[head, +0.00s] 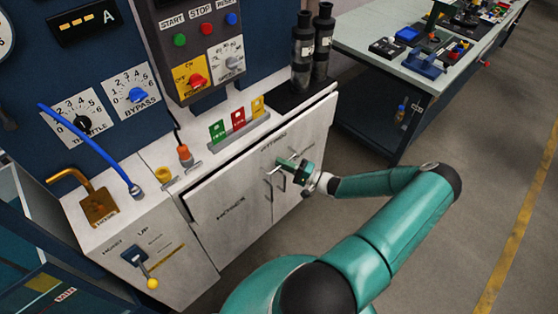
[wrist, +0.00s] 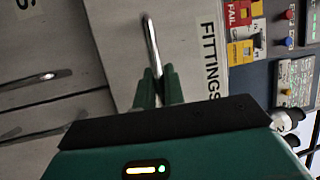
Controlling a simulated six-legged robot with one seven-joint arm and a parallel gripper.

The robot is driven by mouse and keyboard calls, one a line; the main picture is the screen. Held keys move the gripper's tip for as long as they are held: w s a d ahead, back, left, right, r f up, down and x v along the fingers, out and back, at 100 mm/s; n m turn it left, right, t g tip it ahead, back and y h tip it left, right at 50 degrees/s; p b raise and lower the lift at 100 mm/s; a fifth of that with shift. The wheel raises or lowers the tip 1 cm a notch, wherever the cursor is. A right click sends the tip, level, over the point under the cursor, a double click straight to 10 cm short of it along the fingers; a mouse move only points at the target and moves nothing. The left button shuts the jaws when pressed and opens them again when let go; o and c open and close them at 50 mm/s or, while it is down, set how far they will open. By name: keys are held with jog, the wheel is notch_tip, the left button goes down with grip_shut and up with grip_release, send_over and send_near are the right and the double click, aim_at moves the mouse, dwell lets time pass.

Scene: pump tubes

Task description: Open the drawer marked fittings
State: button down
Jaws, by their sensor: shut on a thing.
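The drawer marked fittings shows in the wrist view as a pale front with a FITTINGS label (wrist: 209,62). Its metal bar handle (wrist: 151,38) runs up from between my fingers. My gripper (wrist: 155,88) is shut on this handle, with its green fingers on either side of the bar. In the head view my gripper (head: 283,165) is at the upper right of the white cabinet front (head: 235,190), just below a small label. My gripper covers part of the handle there. I cannot tell whether the drawer front stands out from the cabinet.
Green, red and yellow tags (head: 238,118) and two black cylinders (head: 302,50) stand on the cabinet top. A workbench (head: 400,55) is at the right. The floor in front is clear.

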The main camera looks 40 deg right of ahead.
jog(key=s, duration=2.2)
jog(key=shift+d, duration=0.35)
jog(key=shift+s, duration=0.1)
jog(key=c, duration=1.5)
grip_release()
jog(key=v, duration=1.3)
jog(key=shift+s+d, duration=0.15)
jog(key=shift+s, duration=0.2)
jog(key=shift+f, duration=0.1)
